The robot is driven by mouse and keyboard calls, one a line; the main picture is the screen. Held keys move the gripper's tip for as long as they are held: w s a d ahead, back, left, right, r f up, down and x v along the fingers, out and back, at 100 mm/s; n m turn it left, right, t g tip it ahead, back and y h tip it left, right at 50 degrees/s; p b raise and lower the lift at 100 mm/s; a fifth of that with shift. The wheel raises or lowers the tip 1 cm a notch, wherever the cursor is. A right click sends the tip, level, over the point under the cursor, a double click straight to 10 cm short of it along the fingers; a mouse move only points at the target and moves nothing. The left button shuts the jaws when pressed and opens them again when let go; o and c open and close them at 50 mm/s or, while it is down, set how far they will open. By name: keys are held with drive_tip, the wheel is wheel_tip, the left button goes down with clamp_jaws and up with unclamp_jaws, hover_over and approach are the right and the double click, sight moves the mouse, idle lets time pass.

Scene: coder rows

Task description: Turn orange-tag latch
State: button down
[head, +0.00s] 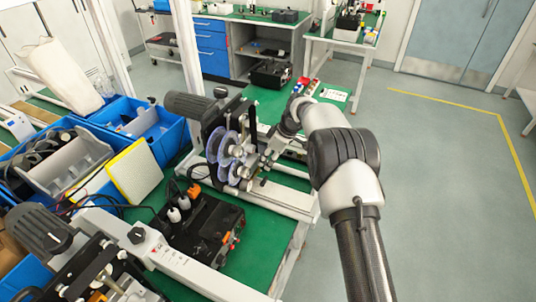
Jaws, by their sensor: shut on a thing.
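A coder machine (222,138) with clear purple-tinted discs and a dark motor stands on the green bench. My arm reaches in from the right, and my gripper (265,160) is at the right side of the machine, beside the discs. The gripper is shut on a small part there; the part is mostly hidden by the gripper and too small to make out. I cannot make out an orange tag at that spot.
A second coder (75,262) stands at the lower left. Blue bins (150,128) and a yellow-edged white pad (134,172) are left of the machine. A white rail (283,200) runs along the bench by my gripper. Open floor (440,170) lies to the right.

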drive_tip(key=shift+w+g+p, duration=0.1)
drive_tip(key=shift+g+p, duration=0.3)
drive_tip(key=c, duration=1.4)
unclamp_jaws()
drive_tip(key=shift+c, duration=0.2)
drive_tip(key=v, duration=1.2)
drive_tip(key=shift+d, duration=0.2)
